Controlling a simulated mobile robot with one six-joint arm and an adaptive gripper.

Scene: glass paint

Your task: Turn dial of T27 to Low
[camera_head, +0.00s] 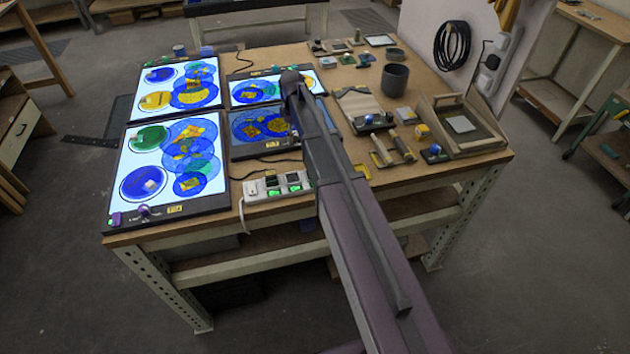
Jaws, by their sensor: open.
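Several light panels with round blue, green and yellow glass pieces lie on the workbench. The front-left panel (120,190) is lit and has a small knob (145,210) with marks around it on its front edge, beside a yellow tag (175,209). The back-left panel (140,75) is lit. The back-middle panel (238,79) is lit and partly behind my arm. The front-middle panel (240,152) is dim, with a yellow tag (272,144). The tags are too small to read, so I cannot tell which is T27. My arm crosses the bench; my gripper's fingers are not visible.
A power strip (262,190) with green lights lies at the front edge. A dark cup (394,80), small tools and a wooden tray (485,140) stand on the right half. A white board with a coiled cable (452,45) rises at the right. Floor in front is clear.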

